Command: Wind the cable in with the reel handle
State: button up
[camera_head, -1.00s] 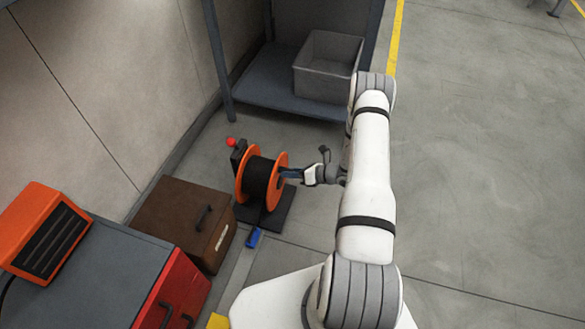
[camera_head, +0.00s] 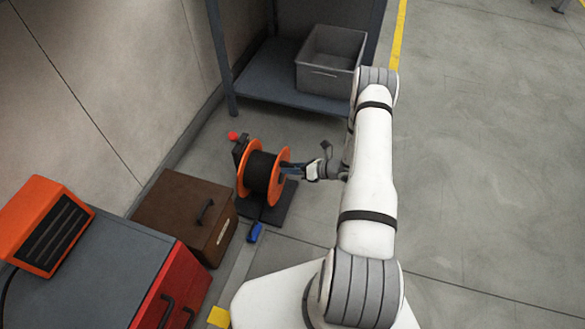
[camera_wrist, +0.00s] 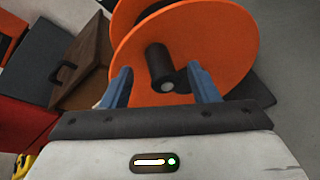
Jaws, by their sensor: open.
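The cable reel has orange side discs and black cable wound between them (camera_head: 259,171). It stands on a dark base plate (camera_head: 275,213) on the floor. In the wrist view, its near orange disc (camera_wrist: 222,50) fills the upper middle. The reel handle (camera_wrist: 159,62), a short black cylinder with a grey end, sticks out from that disc towards me. My gripper (camera_wrist: 160,76) is open, with one blue finger on each side of the handle and gaps between. It also shows at the reel's right side in the head view (camera_head: 288,167). A blue cable end (camera_head: 254,232) lies in front of the base.
A red knob (camera_head: 232,136) sits behind the reel's left side. A brown case (camera_head: 178,214) stands close on the left, with a red and grey cabinet (camera_head: 100,275) nearer. A shelf (camera_head: 262,88) with a grey bin (camera_head: 326,77) is behind. Floor on the right is clear.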

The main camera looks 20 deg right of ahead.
jog(key=p+v, duration=0.1)
jog(key=v, duration=0.8)
jog(key=shift+p, duration=0.4)
jog(key=s+a+r+n+g+h+p, duration=0.1)
jog(key=s+a+r+n+g+p, duration=0.25)
jog(key=r, duration=0.95)
jog(key=a+r+n+g+p, duration=0.2)
jog(key=a+r+n+p, duration=0.4)
jog(key=r, duration=0.7)
jog(key=s+a+r+n+g+h+p, duration=0.1)
jog(key=r+n+g+p, duration=0.25)
jog(key=r+n, duration=0.65)
jog(key=s+r+n+t+h+p, duration=0.1)
jog(key=s+r+n+h+p, duration=0.2)
jog(key=r, duration=0.8)
jog(key=s+a+r+n+t+h+p, duration=0.1)
jog(key=s+r+n+h+p, duration=0.2)
jog(key=r, duration=0.8)
jog(key=s+a+r+n+t+h+p, duration=0.1)
jog(key=s+r+n+h+p, duration=0.2)
jog(key=s+r+n+p, duration=0.3)
jog(key=s+r+p, duration=0.3)
jog(key=s+r, duration=0.2)
jog(key=r, duration=0.1)
jog(key=shift+a+r+n, duration=0.15)
jog(key=shift+n, duration=0.1)
